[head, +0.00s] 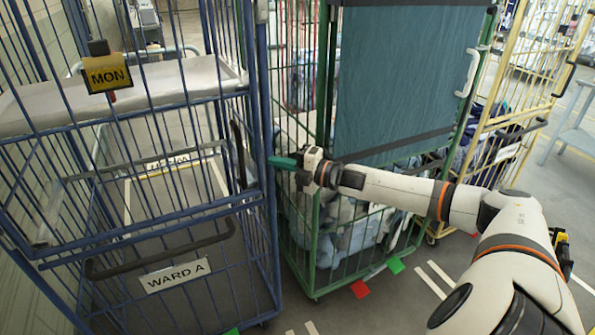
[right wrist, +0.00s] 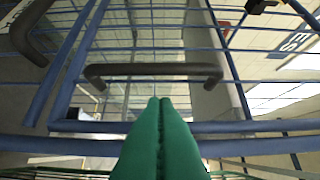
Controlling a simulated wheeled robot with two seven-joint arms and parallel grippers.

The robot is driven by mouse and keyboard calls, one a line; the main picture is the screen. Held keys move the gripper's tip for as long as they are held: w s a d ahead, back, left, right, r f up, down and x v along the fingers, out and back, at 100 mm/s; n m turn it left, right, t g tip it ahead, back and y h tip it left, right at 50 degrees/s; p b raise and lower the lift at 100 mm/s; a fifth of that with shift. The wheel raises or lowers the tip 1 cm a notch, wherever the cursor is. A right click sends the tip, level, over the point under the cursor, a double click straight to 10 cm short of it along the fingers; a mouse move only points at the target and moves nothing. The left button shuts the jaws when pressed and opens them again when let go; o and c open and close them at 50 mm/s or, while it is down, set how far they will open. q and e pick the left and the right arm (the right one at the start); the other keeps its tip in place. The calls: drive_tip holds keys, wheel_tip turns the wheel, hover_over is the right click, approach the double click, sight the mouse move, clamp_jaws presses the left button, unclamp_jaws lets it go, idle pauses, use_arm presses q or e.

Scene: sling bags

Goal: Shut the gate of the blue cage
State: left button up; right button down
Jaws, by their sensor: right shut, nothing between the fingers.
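The blue cage (head: 262,85) stands at the left of the head view, with a barred front. It bears a yellow MON tag (head: 107,74) and a WARD A plate (head: 174,275). A dark upright handle (head: 238,150) sits near its right edge; a dark handle also shows ahead of the fingertips in the right wrist view (right wrist: 152,72). I cannot tell how far the gate stands from its frame. My right gripper (head: 272,161) is shut and empty, its green fingers pointing left beside the cage's right post. Whether they touch it is unclear. My left gripper is out of view.
A green cage (head: 325,80) with a dark teal cover (head: 405,80) and cloth bags stands close to the right of the blue cage. A yellow cage (head: 540,60) stands further right. Red (head: 360,289) and green (head: 396,265) floor markers lie in front.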

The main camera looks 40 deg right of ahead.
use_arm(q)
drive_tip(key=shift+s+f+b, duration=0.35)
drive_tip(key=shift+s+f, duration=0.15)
use_arm(e)
drive_tip(key=shift+v, duration=2.5)
drive_tip(key=shift+r, duration=0.15)
